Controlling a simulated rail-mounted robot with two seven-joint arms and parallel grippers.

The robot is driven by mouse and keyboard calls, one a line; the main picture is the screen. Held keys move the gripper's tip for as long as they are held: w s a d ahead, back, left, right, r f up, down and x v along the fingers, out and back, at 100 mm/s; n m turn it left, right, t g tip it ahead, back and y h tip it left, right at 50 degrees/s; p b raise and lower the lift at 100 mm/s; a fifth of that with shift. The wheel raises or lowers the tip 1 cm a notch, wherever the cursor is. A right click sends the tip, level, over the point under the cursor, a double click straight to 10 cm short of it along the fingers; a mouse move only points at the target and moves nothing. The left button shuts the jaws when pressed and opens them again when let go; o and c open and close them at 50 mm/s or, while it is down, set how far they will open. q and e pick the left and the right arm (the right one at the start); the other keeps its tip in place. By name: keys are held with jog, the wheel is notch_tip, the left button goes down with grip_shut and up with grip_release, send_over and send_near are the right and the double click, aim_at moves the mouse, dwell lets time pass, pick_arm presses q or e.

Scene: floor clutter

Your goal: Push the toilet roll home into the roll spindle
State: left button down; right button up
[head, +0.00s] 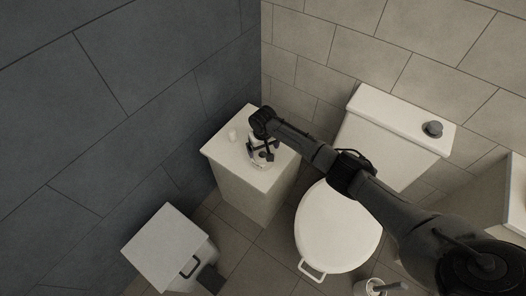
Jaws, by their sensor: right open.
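My right arm reaches in from the lower right, and its gripper (262,153) is over the top of a white cabinet (232,165), pointing down. The gripper is open. A pale object, perhaps the toilet roll (256,161), shows at its fingers on the cabinet top. The wrist and fingers partly cover it, so I cannot tell whether they touch it. I cannot make out the roll spindle. My left gripper is not in view.
A small white item (232,134) stands on the cabinet's back left. Right of the cabinet is a toilet with a closed lid (337,228) and a cistern (392,128). A white lidded bin (163,246) stands lower left, and a brush holder (366,288) at the bottom. Walls close in behind.

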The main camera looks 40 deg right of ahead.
notch_tip(320, 180, up, 9)
jog(key=p, duration=0.2)
jog(key=shift+f, duration=0.1)
dwell(0.4)
dwell(0.5)
